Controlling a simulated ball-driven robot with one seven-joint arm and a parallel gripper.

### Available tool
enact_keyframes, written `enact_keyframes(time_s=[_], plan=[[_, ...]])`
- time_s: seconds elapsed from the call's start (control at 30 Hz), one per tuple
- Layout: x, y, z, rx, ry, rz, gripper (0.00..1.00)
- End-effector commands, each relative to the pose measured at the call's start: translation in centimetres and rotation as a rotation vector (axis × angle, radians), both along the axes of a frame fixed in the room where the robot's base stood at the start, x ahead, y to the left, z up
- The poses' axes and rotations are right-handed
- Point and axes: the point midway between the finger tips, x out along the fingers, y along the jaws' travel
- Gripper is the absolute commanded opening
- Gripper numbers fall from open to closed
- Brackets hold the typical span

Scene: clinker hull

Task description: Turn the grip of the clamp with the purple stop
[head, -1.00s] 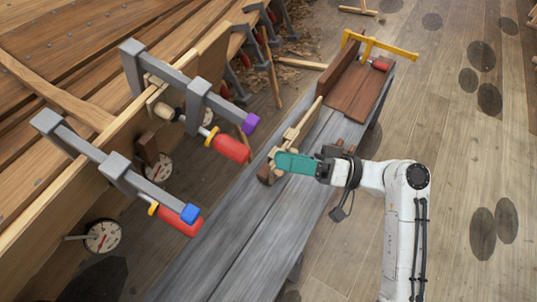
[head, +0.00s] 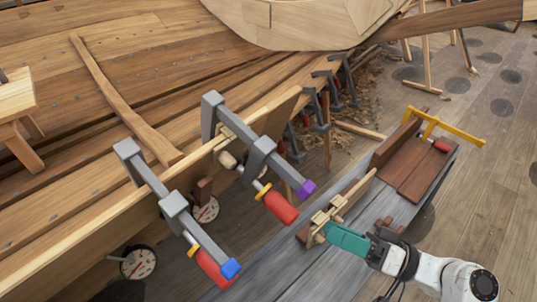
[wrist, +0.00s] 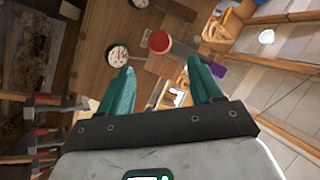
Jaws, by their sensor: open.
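The clamp with the purple stop (head: 307,189) is a grey bar clamp hooked over the hull's plank edge. Its red grip (head: 276,205) hangs below the bar, with a yellow collar at its upper end. My gripper (head: 331,234) has teal fingers and is to the right of the grip and apart from it. In the wrist view, the open fingers (wrist: 161,65) have nothing between them. The red grip (wrist: 160,42) shows end-on beyond the fingertips, and the purple stop (wrist: 217,70) shows at right, partly behind a finger.
A second clamp with a blue stop (head: 231,268) and red grip (head: 212,270) is at left. Several more clamps (head: 320,100) sit farther along the hull. A grey bench (head: 290,272) with wooden pieces and a yellow-framed tool (head: 445,127) lies under and beyond my gripper.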

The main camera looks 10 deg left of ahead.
Motion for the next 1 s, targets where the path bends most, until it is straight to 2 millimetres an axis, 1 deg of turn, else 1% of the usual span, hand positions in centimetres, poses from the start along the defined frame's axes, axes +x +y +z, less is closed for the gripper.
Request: enact_keyframes(time_s=[0.43,0.53,0.67,0.73,0.9,1.0], plan=[[0.0,0.1,0.0,-0.002,-0.004,-0.001,0.65],[-0.3,0.5,0.2,-0.022,-0.049,-0.024,0.65],[-1.1,1.4,0.5,-0.098,-0.198,-0.096,0.65],[-1.6,1.6,0.7,-0.157,-0.301,-0.144,0.65],[-2.4,1.3,1.2,-0.296,-0.523,-0.229,0.65],[-2.6,1.1,1.4,-0.349,-0.604,-0.255,0.65]])
